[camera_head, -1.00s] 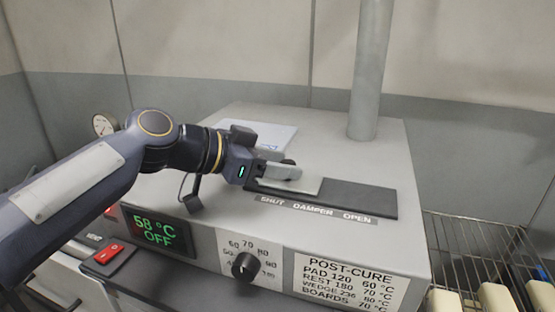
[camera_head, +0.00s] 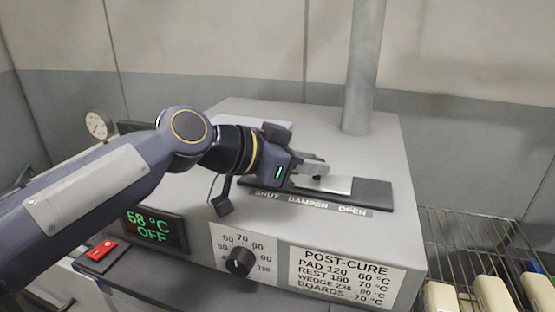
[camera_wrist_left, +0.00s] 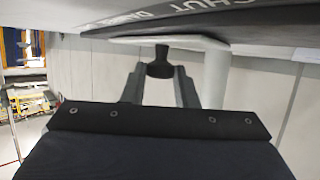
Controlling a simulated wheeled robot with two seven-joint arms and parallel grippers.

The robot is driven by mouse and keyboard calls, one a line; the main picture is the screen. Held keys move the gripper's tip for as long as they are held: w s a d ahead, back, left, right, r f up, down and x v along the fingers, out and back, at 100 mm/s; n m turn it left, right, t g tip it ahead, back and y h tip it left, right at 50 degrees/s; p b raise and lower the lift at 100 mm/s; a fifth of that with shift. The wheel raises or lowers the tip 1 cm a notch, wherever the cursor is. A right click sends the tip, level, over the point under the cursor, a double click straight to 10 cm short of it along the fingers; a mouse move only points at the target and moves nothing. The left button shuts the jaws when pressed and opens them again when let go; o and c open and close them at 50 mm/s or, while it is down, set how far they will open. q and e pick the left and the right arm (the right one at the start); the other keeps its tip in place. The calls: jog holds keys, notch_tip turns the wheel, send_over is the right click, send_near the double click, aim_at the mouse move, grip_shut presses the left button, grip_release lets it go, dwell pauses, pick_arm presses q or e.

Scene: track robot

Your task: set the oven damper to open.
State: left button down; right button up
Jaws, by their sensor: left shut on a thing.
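The oven's damper is a pale sliding plate (camera_head: 338,185) in a dark track (camera_head: 374,194) on the oven top, above the printed words SHUT, DAMPER and OPEN (camera_head: 352,211). The plate sits around the middle to right of the track, with bare dark track on both sides. My left gripper (camera_head: 318,171) is shut on the plate's small dark knob, mostly hidden by the fingers in the head view. In the left wrist view the black knob (camera_wrist_left: 160,62) stands between the two fingers, against the pale plate (camera_wrist_left: 208,43). My right gripper is not in view.
A grey flue pipe (camera_head: 362,70) rises from the oven top (camera_head: 300,118) behind the track. The oven front has a display reading 58 °C OFF (camera_head: 154,229), a dial (camera_head: 239,262) and a post-cure sign (camera_head: 341,277). A wire rack (camera_head: 470,250) stands at the right.

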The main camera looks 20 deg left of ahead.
aim_at(328, 186)
pick_arm(q)
jog(key=d, duration=0.3)
jog(key=shift+s+d+p, duration=0.1)
jog(key=shift+d+p, duration=0.15)
jog(key=shift+p, duration=0.05)
jog(key=shift+d, duration=0.25)
jog(key=c, duration=1.5)
grip_release()
jog(key=shift+c, duration=0.2)
jog(key=o, duration=0.4)
jog(key=shift+d, duration=0.2)
jog(key=shift+a, duration=0.1)
jog(key=shift+s+a+r, duration=0.1)
jog(key=shift+s+a, duration=0.1)
jog(key=shift+a, duration=0.05)
jog(key=b+v, duration=0.2)
jog(key=v, duration=0.5)
jog(key=shift+s, duration=0.1)
